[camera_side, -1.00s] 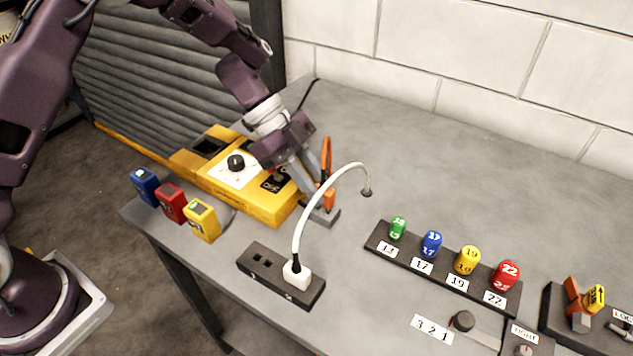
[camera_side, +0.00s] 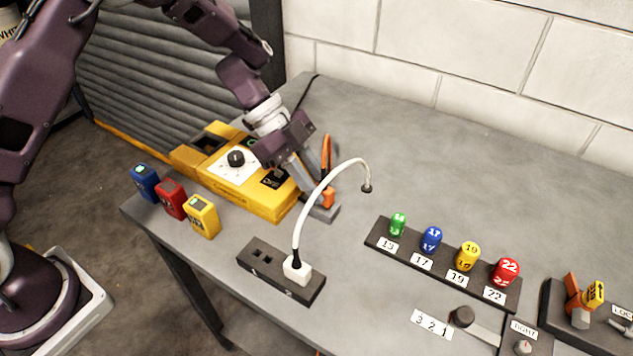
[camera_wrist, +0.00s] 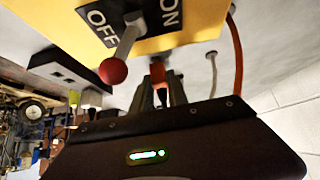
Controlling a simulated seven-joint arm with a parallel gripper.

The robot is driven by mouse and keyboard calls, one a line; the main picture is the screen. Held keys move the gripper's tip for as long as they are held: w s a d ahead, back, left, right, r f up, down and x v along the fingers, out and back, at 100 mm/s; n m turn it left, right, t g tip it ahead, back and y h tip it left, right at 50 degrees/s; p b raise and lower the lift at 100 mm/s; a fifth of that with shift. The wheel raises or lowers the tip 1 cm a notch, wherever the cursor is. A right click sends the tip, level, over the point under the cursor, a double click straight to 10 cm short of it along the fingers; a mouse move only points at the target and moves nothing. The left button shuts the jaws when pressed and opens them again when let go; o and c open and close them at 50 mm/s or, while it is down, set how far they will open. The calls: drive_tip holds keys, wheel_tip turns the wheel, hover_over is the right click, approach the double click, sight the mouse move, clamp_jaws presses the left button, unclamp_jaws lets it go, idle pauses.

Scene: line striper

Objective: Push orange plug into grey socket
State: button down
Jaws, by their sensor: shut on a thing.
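The orange plug (camera_side: 328,198) stands at the grey socket (camera_side: 324,213), a low block beside the right end of the yellow box. An orange cable (camera_side: 327,150) rises from the plug. My gripper (camera_side: 319,195) is shut on the plug, reaching down at a tilt from the upper left. In the wrist view the plug (camera_wrist: 157,72) shows orange-red just beyond my gripper's fingers (camera_wrist: 156,92). The socket's opening is hidden by the plug and fingers, so I cannot tell how deep the plug sits.
The yellow box (camera_side: 240,185) and its red-ball lever (camera_wrist: 113,70) are close to my gripper. A white cable (camera_side: 325,190) arches in front from a white plug (camera_side: 297,270) in a dark strip (camera_side: 262,254). Numbered coloured pieces stand in a rack (camera_side: 375,238). The table behind is clear.

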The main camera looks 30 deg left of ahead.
drive_tip(key=shift+f, duration=0.45)
drive_tip(key=c, duration=1.2)
unclamp_jaws()
drive_tip(key=shift+o, duration=0.2)
drive_tip(key=shift+o, duration=1.3)
drive_tip(key=shift+v, duration=3.5)
